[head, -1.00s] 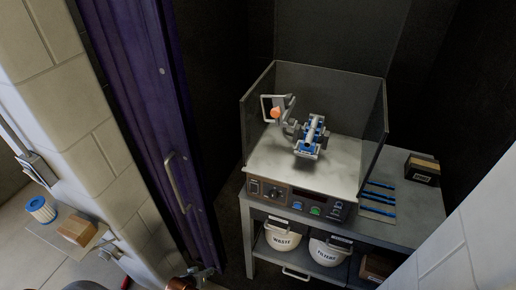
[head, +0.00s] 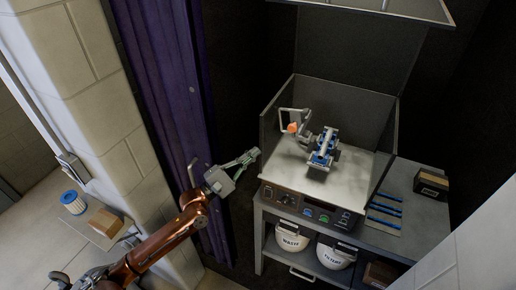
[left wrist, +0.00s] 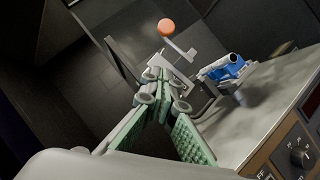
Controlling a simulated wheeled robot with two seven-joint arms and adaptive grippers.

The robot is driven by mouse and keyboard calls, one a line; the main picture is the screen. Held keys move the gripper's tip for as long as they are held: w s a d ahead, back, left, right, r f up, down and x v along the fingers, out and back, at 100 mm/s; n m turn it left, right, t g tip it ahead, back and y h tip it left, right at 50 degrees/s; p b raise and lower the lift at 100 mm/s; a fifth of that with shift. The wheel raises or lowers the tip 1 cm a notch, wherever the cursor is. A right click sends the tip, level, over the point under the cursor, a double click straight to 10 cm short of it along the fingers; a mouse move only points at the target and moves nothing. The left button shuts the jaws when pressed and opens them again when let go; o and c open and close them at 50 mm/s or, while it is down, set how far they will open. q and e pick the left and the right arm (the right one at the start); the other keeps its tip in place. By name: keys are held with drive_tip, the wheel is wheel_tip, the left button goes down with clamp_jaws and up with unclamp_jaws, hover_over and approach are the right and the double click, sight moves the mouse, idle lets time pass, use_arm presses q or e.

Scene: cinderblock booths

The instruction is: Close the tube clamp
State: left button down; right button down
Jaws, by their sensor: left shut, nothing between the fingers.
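The tube clamp (head: 325,147) sits on the pale top of the bench unit, with blue and silver parts. Its pale bent lever with an orange ball knob (head: 292,128) sticks up at its left. In the left wrist view the orange ball (left wrist: 166,26) stands beyond the fingers and the blue clamp body (left wrist: 225,68) is to their right. My left gripper (head: 256,153) is shut and empty at the left side of the bench unit, apart from the lever in the picture. Its green finger pads (left wrist: 160,80) show in the left wrist view. My right gripper is out of view.
A clear shield (head: 385,128) surrounds the clamp at the sides and back. Blue pens (head: 385,210) and a dark box (head: 431,184) lie on the right of the bench. White buckets (head: 335,256) stand below. A purple curtain (head: 165,90) and block wall (head: 100,90) are left.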

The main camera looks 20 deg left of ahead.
use_arm(q)
drive_tip(key=w+d+r+p, duration=0.5)
drive_tip(key=w+d+p, duration=0.1)
drive_tip(key=w+d, duration=0.1)
idle(0.5)
drive_tip(key=shift+d, duration=0.1)
